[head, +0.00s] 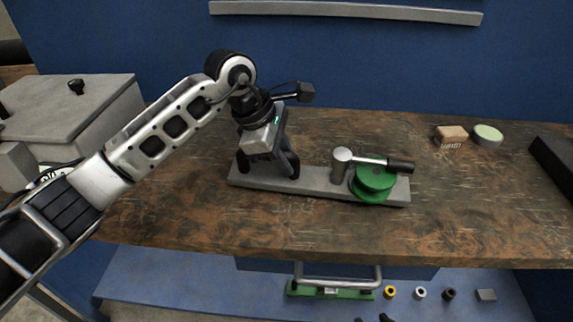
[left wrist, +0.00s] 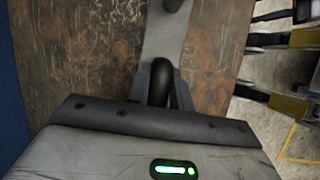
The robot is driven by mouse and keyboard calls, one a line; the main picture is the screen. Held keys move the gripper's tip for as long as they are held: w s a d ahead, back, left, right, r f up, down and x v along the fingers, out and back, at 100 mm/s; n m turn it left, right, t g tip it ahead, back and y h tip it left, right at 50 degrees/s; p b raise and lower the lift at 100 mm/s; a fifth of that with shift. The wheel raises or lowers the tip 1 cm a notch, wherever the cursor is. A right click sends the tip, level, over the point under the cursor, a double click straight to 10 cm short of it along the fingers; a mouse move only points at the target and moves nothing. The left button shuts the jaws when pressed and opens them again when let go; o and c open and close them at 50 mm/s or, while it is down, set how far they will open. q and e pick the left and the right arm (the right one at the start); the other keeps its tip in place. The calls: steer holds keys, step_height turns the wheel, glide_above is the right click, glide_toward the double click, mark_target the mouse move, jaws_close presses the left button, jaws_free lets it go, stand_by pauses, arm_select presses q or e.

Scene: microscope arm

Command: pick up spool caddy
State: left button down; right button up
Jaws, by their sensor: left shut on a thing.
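A long grey base (head: 318,184) lies on the wooden bench, with a green spool (head: 374,184) at its right end. I take this assembly to be the spool caddy. A metal post (head: 341,160) with a black-ended crossbar stands by the spool. A dark upright grip (head: 290,163) rises at the base's left end. My left gripper (head: 266,158) points down there, shut on this grip, which it partly hides. In the left wrist view the grey base (left wrist: 166,35) runs away beyond the dark grip (left wrist: 160,82). The base seems to rest on the bench. My right gripper is out of view.
A tan block (head: 451,133) and a pale green round piece (head: 487,135) lie at the back right. A black case (head: 556,160) stands at the right edge. A grey box (head: 75,115) stands left. The lower shelf holds a green-based handled item (head: 330,290).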

arm_select(q)
steer(key=s+d+r+b, duration=0.1)
steer(key=s+r+b, duration=0.1)
steer(key=s+r, duration=0.9)
steer(key=s, duration=0.3)
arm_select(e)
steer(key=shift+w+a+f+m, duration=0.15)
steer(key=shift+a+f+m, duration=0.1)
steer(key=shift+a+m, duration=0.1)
arm_select(q)
steer(key=shift+w+d+r, duration=0.1)
